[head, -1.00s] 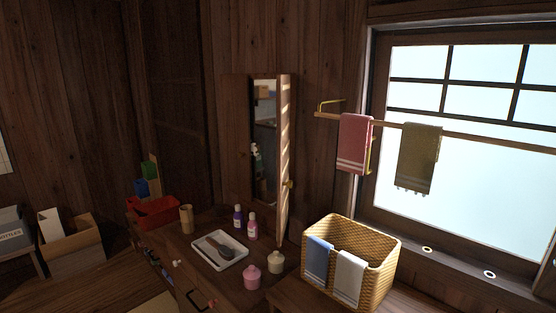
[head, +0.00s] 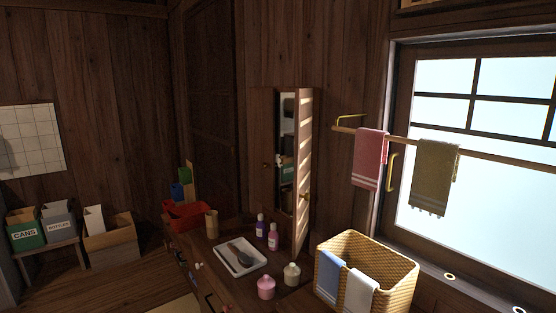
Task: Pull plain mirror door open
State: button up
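A dark wooden mirror cabinet stands against the wall behind the dresser. Its plain wooden panel (head: 261,145) is at the left, with a small dark knob (head: 266,166). A narrow upright mirror strip (head: 287,135) shows beside it, with reflections of shelves and bottles. A slatted door (head: 304,140) stands out from the cabinet at the right, seen nearly edge-on, with a brass knob (head: 306,196). I cannot tell how far the plain panel is from its frame. My gripper is not in view.
The dresser top holds a white tray (head: 258,263), purple and pink bottles (head: 273,238), a wooden cup (head: 211,223), jars (head: 266,288) and a red box (head: 190,214). A wicker basket (head: 393,275) stands front right. Towels (head: 371,158) hang on a rail. Bins (head: 108,240) stand left.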

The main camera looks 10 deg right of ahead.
aim_at(262, 100)
jog(key=i+j, duration=0.6)
jog(key=i+j+z, duration=0.15)
jog(key=i+j, duration=0.45)
jog(key=j, duration=0.2)
